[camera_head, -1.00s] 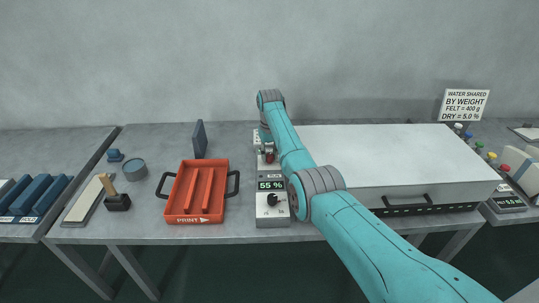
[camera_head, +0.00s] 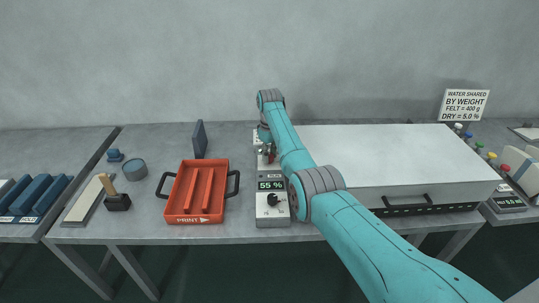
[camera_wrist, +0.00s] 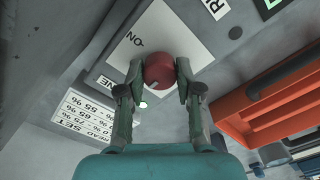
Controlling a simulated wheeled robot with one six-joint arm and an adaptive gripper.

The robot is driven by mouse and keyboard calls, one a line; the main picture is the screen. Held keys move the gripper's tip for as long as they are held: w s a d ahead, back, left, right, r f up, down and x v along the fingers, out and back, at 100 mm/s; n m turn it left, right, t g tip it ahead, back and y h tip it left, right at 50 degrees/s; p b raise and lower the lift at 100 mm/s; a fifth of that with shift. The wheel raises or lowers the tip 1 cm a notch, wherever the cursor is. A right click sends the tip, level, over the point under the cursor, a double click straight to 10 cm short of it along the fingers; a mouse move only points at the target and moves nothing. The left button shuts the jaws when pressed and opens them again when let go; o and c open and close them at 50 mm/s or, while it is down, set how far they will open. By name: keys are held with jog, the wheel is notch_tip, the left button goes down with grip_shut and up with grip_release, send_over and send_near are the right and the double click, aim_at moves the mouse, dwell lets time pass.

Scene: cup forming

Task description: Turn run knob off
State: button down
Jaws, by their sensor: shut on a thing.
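The red run knob (camera_wrist: 158,70) sits on a white label plate (camera_wrist: 190,30) on the grey control panel in the wrist view. It has a pale pointer mark near its lower left edge. My gripper (camera_wrist: 160,78) is shut on the knob, one finger on each side. In the head view the control panel (camera_head: 272,219) stands at the table's middle. Its display (camera_head: 271,185) is lit, and a black knob (camera_head: 272,199) sits below it.
An orange-red tray (camera_head: 181,219) with dark handles stands left of the panel. A large white-topped press box (camera_head: 390,150) stands right of it. A stamp (camera_head: 117,201) and blue-grey cup (camera_head: 135,169) lie further left. Bare table shows in front of the cup.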

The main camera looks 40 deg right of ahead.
aim_at(270, 155)
jog(key=c, duration=0.8)
grip_release()
jog(key=shift+o, duration=0.2)
jog(key=shift+r, duration=0.1)
notch_tip(270, 155, up, 12)
